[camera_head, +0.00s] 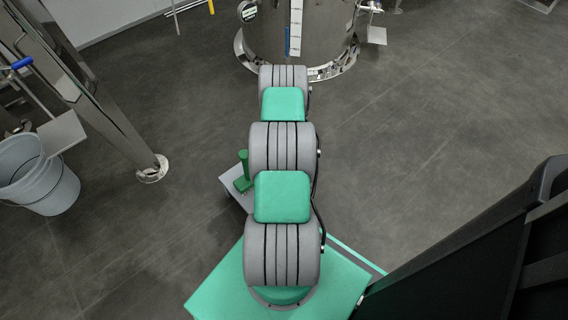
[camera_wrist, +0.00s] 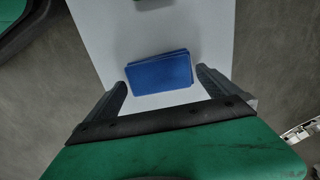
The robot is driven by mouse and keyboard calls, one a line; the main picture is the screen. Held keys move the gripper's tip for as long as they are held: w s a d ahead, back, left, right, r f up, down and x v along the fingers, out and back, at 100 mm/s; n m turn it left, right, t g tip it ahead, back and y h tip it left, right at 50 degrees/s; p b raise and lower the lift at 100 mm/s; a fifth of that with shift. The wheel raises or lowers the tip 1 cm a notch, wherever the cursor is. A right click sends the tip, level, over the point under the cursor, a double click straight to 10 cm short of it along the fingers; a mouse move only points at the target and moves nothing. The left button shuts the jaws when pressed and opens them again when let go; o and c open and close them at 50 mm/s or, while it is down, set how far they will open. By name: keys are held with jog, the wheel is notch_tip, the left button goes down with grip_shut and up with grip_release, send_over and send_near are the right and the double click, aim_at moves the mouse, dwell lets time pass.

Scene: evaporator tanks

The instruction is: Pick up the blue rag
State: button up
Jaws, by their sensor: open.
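The blue rag (camera_wrist: 160,73) shows in the wrist view as a flat, folded blue rectangle with layered edges. It lies on a pale grey-white surface (camera_wrist: 185,30), near the middle of the picture. My gripper (camera_wrist: 162,82) is open, with one dark finger on each side of the rag in the picture. The fingers look apart from the rag; I cannot tell the height between them.
A green brush-like object (camera_head: 243,176) sits on a grey surface (camera_head: 232,192) left of my arm. A grey bucket (camera_head: 38,178) stands on the floor at left, near a steel leg (camera_head: 120,130). A steel tank (camera_head: 300,35) stands ahead.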

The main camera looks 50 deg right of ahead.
jog(key=shift+f, duration=0.8)
jog(key=shift+c, duration=0.2)
jog(key=shift+r, duration=0.1)
jog(key=c, duration=1.1)
jog(key=r, duration=0.1)
jog(key=r+p, duration=0.1)
jog(key=r, duration=0.1)
jog(key=r+p, duration=0.1)
jog(key=shift+s+a+r, duration=0.2)
jog(key=shift+s+r, duration=0.05)
jog(key=shift+r, duration=0.05)
jog(key=s+a+r+p, duration=0.1)
jog(key=s+a+r, duration=0.1)
jog(key=s+a, duration=0.1)
jog(key=s+a+r+p, duration=0.2)
jog(key=s+a+r, duration=0.1)
jog(key=s+a+r+p, duration=0.2)
jog(key=s+a+r, duration=0.1)
jog(key=s, duration=0.1)
jog(key=shift+r, duration=0.15)
